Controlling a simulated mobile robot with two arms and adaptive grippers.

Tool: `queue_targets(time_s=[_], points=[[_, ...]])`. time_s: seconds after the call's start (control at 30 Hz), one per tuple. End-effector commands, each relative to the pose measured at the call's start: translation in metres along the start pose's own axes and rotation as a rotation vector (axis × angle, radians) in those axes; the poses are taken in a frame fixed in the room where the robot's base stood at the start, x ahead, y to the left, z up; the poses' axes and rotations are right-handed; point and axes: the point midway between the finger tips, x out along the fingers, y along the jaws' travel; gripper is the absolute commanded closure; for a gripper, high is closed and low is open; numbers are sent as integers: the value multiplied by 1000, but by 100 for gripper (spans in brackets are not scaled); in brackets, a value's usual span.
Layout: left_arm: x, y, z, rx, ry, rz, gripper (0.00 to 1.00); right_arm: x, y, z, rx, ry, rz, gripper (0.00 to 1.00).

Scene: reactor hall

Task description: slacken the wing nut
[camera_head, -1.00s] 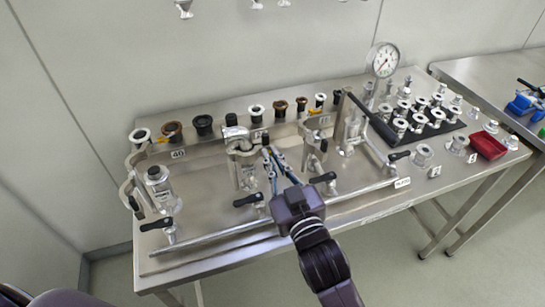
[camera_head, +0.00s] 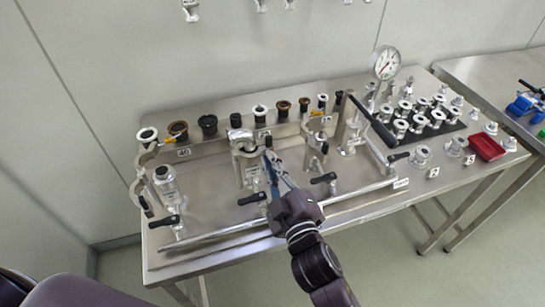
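My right gripper (camera_head: 271,162) reaches in from the lower right over the bench. Its fingertips are at the right side of the middle clamp (camera_head: 244,147), which stands open-topped around a pipe fitting on an upright support. A small dark piece (camera_head: 268,142) shows at the clamp's right edge by the fingertips; it may be the wing nut, but it is too small to be sure. The fingers overlap in this view, so I cannot tell whether they are apart or closed, or touching it. My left gripper is not in view.
Another clamp (camera_head: 314,145) stands to the right, and a fitting (camera_head: 166,184) to the left. Black-handled levers (camera_head: 252,198) and a long rail (camera_head: 225,233) lie in front. A gauge (camera_head: 385,62), a black tray of fittings and a red tray (camera_head: 487,147) are at right.

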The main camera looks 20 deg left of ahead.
Motion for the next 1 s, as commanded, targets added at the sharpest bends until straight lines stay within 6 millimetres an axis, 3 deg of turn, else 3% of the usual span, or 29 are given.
queue_targets(time_s=[0.6,1.0], points=[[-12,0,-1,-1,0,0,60,0,-10,2,-553,1,-1,100],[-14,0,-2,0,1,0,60,0,-14,5,-736,0,-1,100]])
